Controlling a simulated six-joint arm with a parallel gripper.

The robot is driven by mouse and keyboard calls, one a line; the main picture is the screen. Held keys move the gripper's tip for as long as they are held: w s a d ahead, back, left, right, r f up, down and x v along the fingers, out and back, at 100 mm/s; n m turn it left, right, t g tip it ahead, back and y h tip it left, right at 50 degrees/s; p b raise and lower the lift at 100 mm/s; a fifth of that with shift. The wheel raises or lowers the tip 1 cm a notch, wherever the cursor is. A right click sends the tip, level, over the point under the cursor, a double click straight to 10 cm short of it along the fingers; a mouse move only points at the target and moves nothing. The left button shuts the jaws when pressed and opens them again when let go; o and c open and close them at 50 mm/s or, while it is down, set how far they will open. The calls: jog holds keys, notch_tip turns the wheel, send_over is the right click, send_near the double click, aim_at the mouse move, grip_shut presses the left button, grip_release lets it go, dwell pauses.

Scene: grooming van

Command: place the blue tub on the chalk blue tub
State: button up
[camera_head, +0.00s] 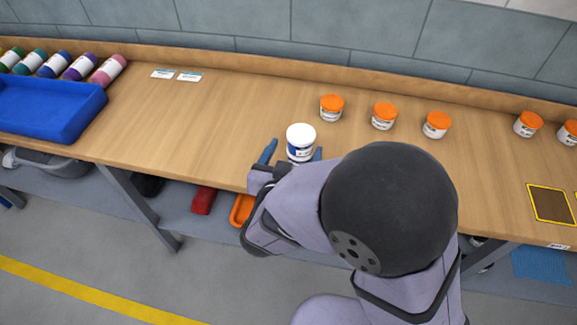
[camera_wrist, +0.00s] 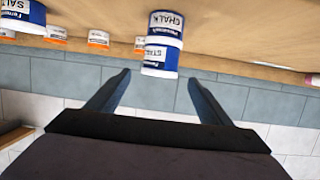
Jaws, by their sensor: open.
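The blue tub (camera_wrist: 160,57), white with a blue label, stands upright on the chalk blue tub (camera_wrist: 165,24), which rests on the bench. The wrist view is upside down, so the upper tub appears lower there. In the head view the blue tub (camera_head: 301,140) shows its white lid, and the chalk tub is mostly hidden below it. My gripper (camera_head: 293,153) is open, one finger on each side of the upper tub. In the wrist view my gripper (camera_wrist: 158,78) shows gaps between fingers and tub.
Another blue-labelled tub (camera_wrist: 22,14) stands to the side in the wrist view. Several orange-lidded tubs, one here (camera_head: 332,107), line the back of the bench. A blue tray (camera_head: 92,112) and bottles (camera_head: 108,70) are at left. Bare bench (camera_head: 190,120) lies between.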

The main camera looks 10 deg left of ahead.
jog(key=v, duration=0.6)
jog(key=shift+s, duration=0.25)
jog(key=shift+w+r, duration=0.1)
jog(key=w+d+f+g+y, duration=0.1)
jog(key=f+g, duration=0.1)
jog(key=w+d+f+n+g+y, duration=0.1)
jog(key=d+f+g, duration=0.1)
jog(key=w+d+f+g+y+p, duration=0.1)
jog(key=w+d+f+g+y, duration=0.1)
jog(key=g, duration=0.1)
jog(key=s+d+f+g+h, duration=0.1)
jog(key=s+d+g, duration=0.2)
jog(key=s+d, duration=0.3)
jog(key=s+d+f+g+h, duration=0.1)
jog(key=s+d+g, duration=0.3)
jog(key=d, duration=0.9)
jog(key=s+h+p, duration=0.1)
jog(key=s, duration=0.2)
jog(key=shift+s+d+f+m+g, duration=0.2)
jog(key=shift+d+f+m+g, duration=0.05)
jog(key=shift+m+g, duration=0.05)
